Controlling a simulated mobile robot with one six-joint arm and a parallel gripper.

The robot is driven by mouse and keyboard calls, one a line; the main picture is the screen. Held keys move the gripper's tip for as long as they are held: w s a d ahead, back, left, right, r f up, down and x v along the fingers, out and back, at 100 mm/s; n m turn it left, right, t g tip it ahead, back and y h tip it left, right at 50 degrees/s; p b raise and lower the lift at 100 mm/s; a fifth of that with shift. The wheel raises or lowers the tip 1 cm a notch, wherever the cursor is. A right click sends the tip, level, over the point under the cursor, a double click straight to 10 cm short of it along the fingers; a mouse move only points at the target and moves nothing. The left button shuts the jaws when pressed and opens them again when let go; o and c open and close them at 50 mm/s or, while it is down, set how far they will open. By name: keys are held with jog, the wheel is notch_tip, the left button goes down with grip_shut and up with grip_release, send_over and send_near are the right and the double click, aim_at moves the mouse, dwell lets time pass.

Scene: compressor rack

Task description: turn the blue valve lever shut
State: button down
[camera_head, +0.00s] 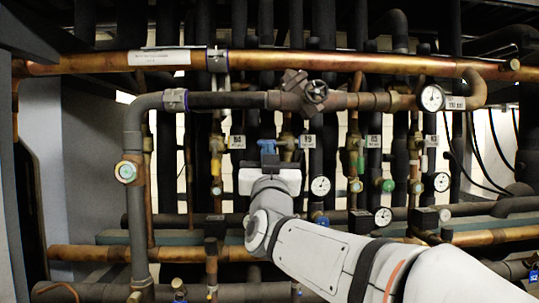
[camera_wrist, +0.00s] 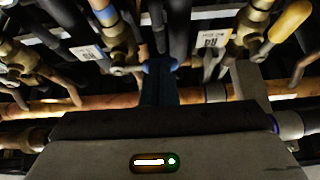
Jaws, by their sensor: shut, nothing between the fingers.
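A small blue piece (camera_head: 267,146), which looks like the blue valve lever, shows just above my gripper (camera_head: 268,165) in the head view, between two white tags. My white gripper head stands right in front of it and hides the valve behind it. In the wrist view, a blue shape (camera_wrist: 160,67) lies at the tip of my gripper (camera_wrist: 160,94), in the middle. My gripper is shut and empty there. The gap between the fingertips and the lever is too small to judge; I cannot tell whether they touch. The lever's angle is also unclear.
A green lever (camera_head: 361,157) and gauges (camera_head: 320,186) stand to the right. In the wrist view, a yellow lever (camera_wrist: 291,20) is at upper right. Dark vertical pipes crowd closely behind.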

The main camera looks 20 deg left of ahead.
jog(key=shift+s+r, duration=0.2)
jog(key=shift+r, duration=0.35)
jog(key=f+b+v, duration=0.1)
jog(key=b+v, duration=0.7)
jog(key=v, duration=0.6)
jog(key=shift+w+f, duration=0.15)
jog(key=shift+w, duration=0.1)
